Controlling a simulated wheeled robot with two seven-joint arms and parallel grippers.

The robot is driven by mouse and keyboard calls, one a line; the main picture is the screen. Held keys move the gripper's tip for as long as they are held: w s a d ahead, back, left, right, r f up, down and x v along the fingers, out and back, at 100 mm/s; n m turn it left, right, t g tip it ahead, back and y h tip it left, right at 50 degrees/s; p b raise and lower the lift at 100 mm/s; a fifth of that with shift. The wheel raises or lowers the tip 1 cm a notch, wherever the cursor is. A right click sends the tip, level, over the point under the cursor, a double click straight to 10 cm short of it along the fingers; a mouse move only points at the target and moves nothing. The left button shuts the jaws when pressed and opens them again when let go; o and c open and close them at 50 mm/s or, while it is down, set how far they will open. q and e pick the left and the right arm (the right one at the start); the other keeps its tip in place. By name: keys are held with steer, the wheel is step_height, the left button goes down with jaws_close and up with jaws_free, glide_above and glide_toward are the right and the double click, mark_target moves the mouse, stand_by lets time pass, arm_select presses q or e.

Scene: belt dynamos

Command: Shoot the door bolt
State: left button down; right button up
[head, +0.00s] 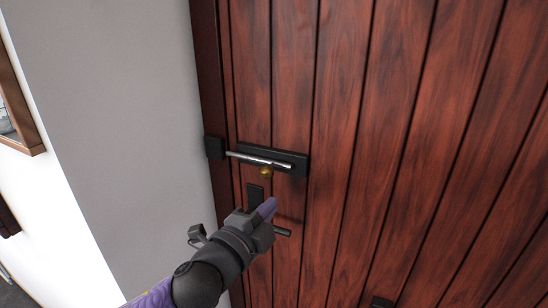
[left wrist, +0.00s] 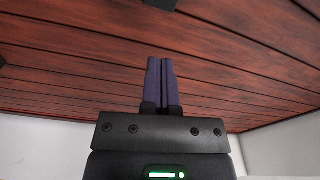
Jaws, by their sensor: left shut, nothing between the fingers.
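The door bolt (head: 258,158) is a silver rod on a black backplate (head: 299,162) on the dark red wooden door (head: 345,150). Its left end reaches the black keeper (head: 215,147) on the door frame; how deep it sits there I cannot tell. A round brass knob (head: 266,172) hangs below the rod. My left gripper (head: 268,208) is below the knob, apart from it, with its purple fingers shut and empty. The left wrist view shows the shut fingers (left wrist: 160,82) in front of the door planks (left wrist: 70,80). My right gripper is in neither view.
A black door handle (head: 283,232) with an upright plate (head: 255,195) is beside and partly behind my left gripper. A small black fitting (head: 380,302) is at the bottom of the door. A grey wall (head: 110,90) with a framed picture (head: 22,110) lies left.

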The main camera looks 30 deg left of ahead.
mark_target(269, 169)
arm_select(q)
steer(key=shift+s+r, duration=0.1)
steer(key=shift+r, duration=0.4)
steer(key=w+p, duration=0.1)
steer(key=w, duration=0.2)
steer(key=w+a+p, duration=0.1)
steer(key=w, duration=0.2)
steer(key=w+a+p, duration=0.1)
steer(key=w, duration=0.2)
steer(key=shift+a, duration=0.25)
steer(key=shift+a+f, duration=0.15)
steer(key=shift+a, duration=0.1)
